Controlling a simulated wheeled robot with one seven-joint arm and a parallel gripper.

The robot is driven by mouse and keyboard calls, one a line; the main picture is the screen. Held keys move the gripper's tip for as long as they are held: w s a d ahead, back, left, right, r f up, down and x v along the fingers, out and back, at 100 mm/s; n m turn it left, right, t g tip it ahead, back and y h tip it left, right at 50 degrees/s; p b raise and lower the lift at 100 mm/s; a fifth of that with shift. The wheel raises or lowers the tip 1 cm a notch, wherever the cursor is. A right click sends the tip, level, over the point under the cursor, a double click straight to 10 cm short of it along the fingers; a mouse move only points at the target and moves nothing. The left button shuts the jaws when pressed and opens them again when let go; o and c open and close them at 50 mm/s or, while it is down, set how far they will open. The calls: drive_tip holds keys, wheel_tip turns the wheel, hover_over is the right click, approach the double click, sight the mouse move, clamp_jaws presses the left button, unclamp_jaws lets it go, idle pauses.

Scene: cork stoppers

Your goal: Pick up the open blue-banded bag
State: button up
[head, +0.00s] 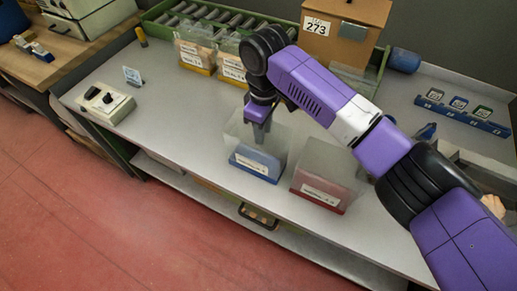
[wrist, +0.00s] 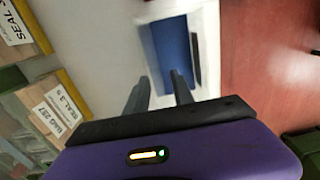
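The open blue-banded bag (head: 255,164) stands upright on the grey bench, clear-walled with a blue band and white label at its base. In the wrist view I look down into its mouth, and its blue bottom (wrist: 170,48) shows. My gripper (head: 259,126) is over the bag's upper part, pointing down. In the wrist view my gripper (wrist: 160,78) has its two fingers apart, with their tips overlapping the bag's near edge. I cannot tell whether a finger touches the wall.
A red-banded bag (head: 325,186) stands close on the right. Yellow-banded bags (head: 196,55) stand behind, before a green roller conveyor (head: 208,13). A cardboard box (head: 343,30) is at the back. A small white device (head: 106,103) sits left; the bench between is clear.

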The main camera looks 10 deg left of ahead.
clamp_jaws()
idle(1.4)
